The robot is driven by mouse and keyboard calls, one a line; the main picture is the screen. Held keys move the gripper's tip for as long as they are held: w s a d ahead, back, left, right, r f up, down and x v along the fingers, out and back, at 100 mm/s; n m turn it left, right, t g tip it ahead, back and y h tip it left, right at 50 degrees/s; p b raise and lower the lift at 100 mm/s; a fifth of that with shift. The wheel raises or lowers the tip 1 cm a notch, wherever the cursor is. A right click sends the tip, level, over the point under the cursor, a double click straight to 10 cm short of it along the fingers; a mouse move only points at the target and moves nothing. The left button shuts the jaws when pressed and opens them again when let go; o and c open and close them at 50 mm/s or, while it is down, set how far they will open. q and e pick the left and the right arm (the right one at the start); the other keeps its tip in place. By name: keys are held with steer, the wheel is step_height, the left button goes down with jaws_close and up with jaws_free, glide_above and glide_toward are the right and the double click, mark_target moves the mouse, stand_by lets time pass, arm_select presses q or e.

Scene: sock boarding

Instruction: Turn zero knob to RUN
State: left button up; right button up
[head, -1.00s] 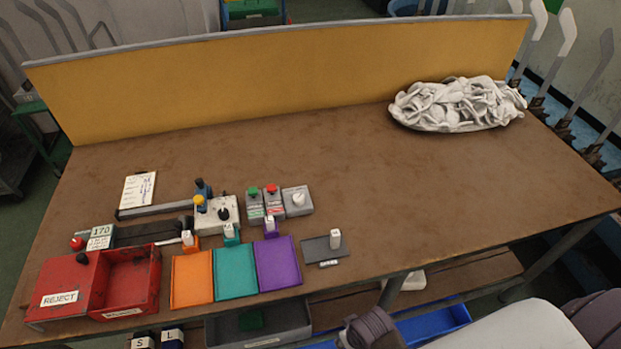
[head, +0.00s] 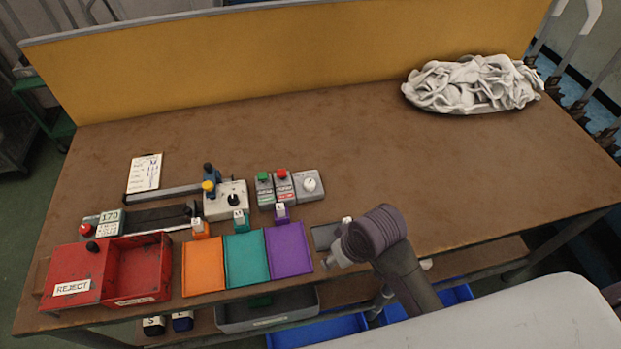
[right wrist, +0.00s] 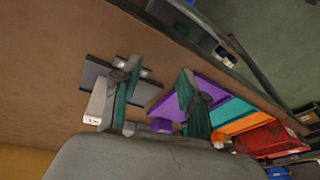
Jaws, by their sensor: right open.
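A beige control box (head: 222,212) on the table carries a black knob (head: 234,199) and a yellow button. A grey box (head: 304,197) with a white knob (head: 310,185) stands to its right. I cannot tell which one is the zero knob, and no RUN mark is readable. My right gripper (right wrist: 155,95) is open and empty in the right wrist view, its two green-faced fingers apart. In the head view my right wrist is over the table's front edge, right of the purple tray and apart from both knobs. My left gripper is not in view.
Green and red push-button boxes (head: 274,190) stand between the knob boxes. Orange, teal and purple trays (head: 290,251) line the front, with small labelled blocks behind. A red reject bin (head: 76,273) is at left. White socks (head: 472,85) lie back right. The table's middle is clear.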

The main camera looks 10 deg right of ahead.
steer(key=shift+n+g, duration=0.3)
steer(key=shift+n, duration=0.1)
steer(key=w+a, duration=0.1)
steer(key=w, duration=0.1)
steer(key=w+a+r, duration=0.1)
steer(key=w, duration=0.3)
steer(key=shift+w+a+r, duration=0.2)
steer(key=shift+a+r, duration=0.1)
steer(key=shift+a, duration=0.1)
steer(key=shift+g, duration=0.3)
steer(key=w+r, duration=0.1)
steer(key=w, duration=0.1)
steer(key=w+r, duration=0.1)
steer(key=w+a, duration=0.1)
steer(key=w, duration=0.1)
steer(key=shift+w+r, duration=0.3)
steer(key=shift+r, duration=0.1)
steer(key=w+r+h, duration=0.1)
steer(key=w+r, duration=0.3)
steer(key=w, duration=0.1)
steer(key=g+h, duration=0.1)
glide_toward(310, 183)
step_height(310, 183, down, 9)
steer(key=shift+w+f+p, duration=0.1)
steer(key=shift+f+p, duration=0.05)
steer(key=shift+p, duration=0.6)
steer(key=shift+c, duration=0.2)
jaws_close()
